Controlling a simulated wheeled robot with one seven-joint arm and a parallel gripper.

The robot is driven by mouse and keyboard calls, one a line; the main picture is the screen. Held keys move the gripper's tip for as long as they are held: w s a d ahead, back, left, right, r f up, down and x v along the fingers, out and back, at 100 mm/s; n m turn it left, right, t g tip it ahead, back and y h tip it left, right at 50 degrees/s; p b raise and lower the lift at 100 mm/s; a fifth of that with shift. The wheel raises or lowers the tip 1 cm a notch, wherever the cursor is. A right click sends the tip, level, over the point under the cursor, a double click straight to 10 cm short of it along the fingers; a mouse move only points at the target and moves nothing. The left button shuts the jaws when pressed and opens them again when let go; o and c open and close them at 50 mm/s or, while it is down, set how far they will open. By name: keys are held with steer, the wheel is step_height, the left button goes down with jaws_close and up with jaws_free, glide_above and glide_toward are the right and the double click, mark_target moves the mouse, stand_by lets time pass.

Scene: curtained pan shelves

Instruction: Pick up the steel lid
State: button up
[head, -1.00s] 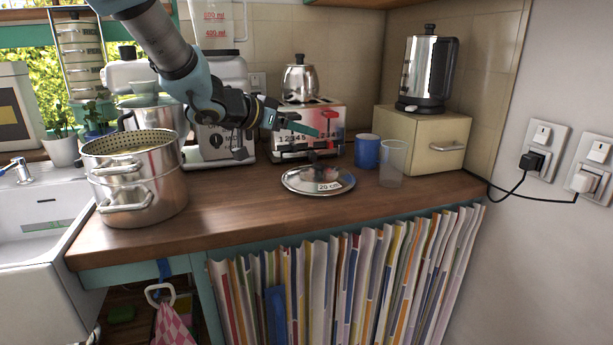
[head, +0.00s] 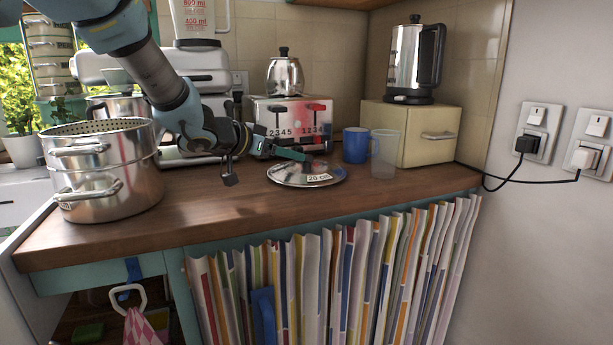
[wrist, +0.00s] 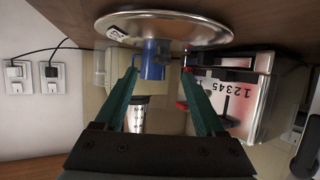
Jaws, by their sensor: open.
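The steel lid (head: 307,174) lies flat on the wooden counter with a "20 cm" label on its front edge. In the wrist view the lid (wrist: 165,27) shows at the top of the picture, beyond my fingertips. My gripper (head: 300,156) is just above the lid's back-left part, with its teal fingers pointing right. In the wrist view my gripper (wrist: 160,72) is open with nothing between its fingers. The lid's knob is partly hidden by the fingers in the head view. I cannot tell whether the fingers touch it.
A toaster (head: 292,117) with a kettle stands behind the lid. A blue mug (head: 356,145) and a clear cup (head: 384,155) stand to its right, before a cream bread box (head: 411,133). A large steel pot (head: 102,170) is at left. The counter front (head: 230,208) is clear.

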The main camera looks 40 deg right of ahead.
mark_target(307, 158)
steer(key=x, duration=0.8)
steer(key=shift+w+d+p, duration=0.1)
steer(key=shift+w+p, duration=0.05)
steer(key=shift+p, duration=0.15)
jaws_close()
steer(key=shift+r, duration=0.1)
stand_by(0.4)
